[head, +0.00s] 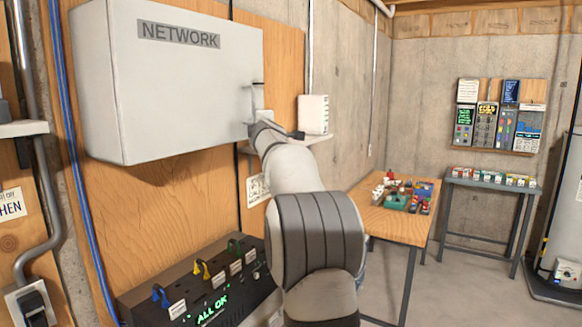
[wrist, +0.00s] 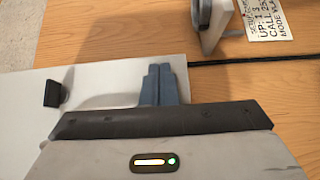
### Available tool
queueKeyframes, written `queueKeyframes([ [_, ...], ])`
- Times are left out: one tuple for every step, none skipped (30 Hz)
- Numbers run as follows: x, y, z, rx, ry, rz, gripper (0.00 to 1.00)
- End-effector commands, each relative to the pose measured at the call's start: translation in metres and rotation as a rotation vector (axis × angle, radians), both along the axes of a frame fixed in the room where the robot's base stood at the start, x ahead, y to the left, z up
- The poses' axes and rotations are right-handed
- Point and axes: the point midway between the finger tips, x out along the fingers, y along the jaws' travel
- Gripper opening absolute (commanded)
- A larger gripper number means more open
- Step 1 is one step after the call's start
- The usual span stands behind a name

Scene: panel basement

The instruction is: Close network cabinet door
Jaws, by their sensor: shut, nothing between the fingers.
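The pale grey network cabinet (head: 190,85) hangs on the wooden panel at upper left in the head view. Its front, labelled NETWORK, looks flat with no visible gap; part of its lower right edge is hidden by my gripper. A small handle (head: 257,97) shows near its right edge. My gripper (head: 254,126) is at the cabinet's lower right corner. In the wrist view my gripper's fingers (wrist: 158,82) are shut and empty, over the end of a pale surface. A dark knob-like part (wrist: 56,92) stands left of them. I cannot tell whether the fingers touch the cabinet.
A white box (head: 313,114) is on the wall right of the cabinet. A black console (head: 200,285) reading ALL OK sits below. A wooden table (head: 390,222) with small items stands at the right, before a grey bench (head: 490,184). Floor at lower right is clear.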

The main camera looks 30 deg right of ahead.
Motion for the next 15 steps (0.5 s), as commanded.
queueKeyframes([
  [-0.004, 0.000, 0.003, -0.001, -0.005, 0.005, 0.00],
  [-0.007, -0.002, 0.003, -0.001, -0.004, 0.004, 0.00],
  [-0.011, -0.006, 0.003, 0.000, -0.003, 0.002, 0.00],
  [-0.015, -0.009, 0.003, 0.000, -0.003, 0.002, 0.00],
  [-0.019, -0.012, 0.003, 0.001, -0.003, 0.002, 0.00],
  [-0.025, -0.016, 0.004, 0.002, -0.003, 0.000, 0.00],
  [-0.031, -0.020, 0.003, 0.002, -0.002, -0.002, 0.00],
  [-0.039, -0.025, 0.004, 0.002, -0.003, -0.003, 0.00],
  [-0.048, -0.031, 0.003, 0.002, -0.002, -0.006, 0.00],
  [-0.055, -0.034, 0.003, 0.003, -0.001, -0.005, 0.00],
  [-0.061, -0.038, 0.004, 0.002, -0.001, -0.006, 0.00],
  [-0.069, -0.042, 0.003, 0.002, 0.000, -0.005, 0.00],
  [-0.075, -0.044, 0.003, 0.002, 0.000, -0.005, 0.00],
  [-0.080, -0.048, 0.003, 0.002, 0.000, -0.006, 0.00],
  [-0.086, -0.051, 0.002, 0.003, 0.001, -0.005, 0.00],
])
